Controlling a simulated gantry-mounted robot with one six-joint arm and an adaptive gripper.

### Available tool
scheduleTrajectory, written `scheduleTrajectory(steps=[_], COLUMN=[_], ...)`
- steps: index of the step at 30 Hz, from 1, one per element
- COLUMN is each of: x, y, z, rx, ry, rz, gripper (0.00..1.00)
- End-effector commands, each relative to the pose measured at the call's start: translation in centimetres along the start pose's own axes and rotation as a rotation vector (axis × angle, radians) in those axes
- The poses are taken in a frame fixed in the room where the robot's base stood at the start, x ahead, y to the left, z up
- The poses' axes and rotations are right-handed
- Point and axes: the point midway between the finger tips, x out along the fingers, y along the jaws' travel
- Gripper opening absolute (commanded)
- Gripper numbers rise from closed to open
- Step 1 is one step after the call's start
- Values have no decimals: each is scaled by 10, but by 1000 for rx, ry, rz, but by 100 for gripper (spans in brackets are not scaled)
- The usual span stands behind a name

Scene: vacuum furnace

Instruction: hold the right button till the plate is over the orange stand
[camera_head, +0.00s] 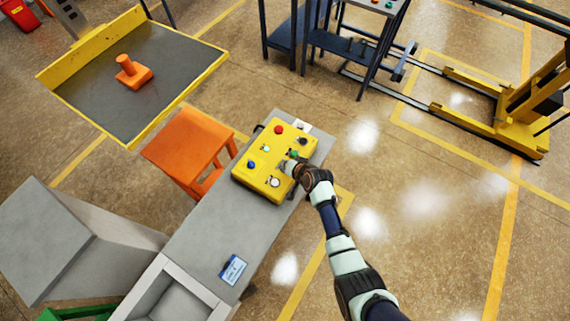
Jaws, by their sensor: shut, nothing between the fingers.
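The yellow control box (258,177) sits on a grey bench and carries several coloured buttons, among them red, blue, white and green ones. My gripper (288,167) is shut and empty at the right side of the box, over its top face. The fingertips hide part of the face there, and I cannot tell whether they press a button. The grey plate (95,85) with yellow edges is at the upper left, with an orange piece (132,73) on it. The orange stand (188,140) is left of the box. In this view the plate lies up and left of the stand, not over it.
The grey bench (205,235) holds a blue-and-white card (233,269). A large grey block (70,240) stands at the lower left. A dark table frame (335,45) is at the top, and a yellow lift truck (520,105) at the right. The floor right of my arm is clear.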

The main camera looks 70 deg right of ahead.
Motion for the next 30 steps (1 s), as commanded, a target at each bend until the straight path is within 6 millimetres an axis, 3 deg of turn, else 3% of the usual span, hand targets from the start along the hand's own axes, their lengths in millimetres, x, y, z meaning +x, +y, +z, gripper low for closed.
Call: scheduleTrajectory(steps=[12, 30], x=[-32, -32], y=[-23, -23], z=[-23, -23], rx=[0, 0], ry=[1, 1], rz=[0, 0], gripper=[0, 0])
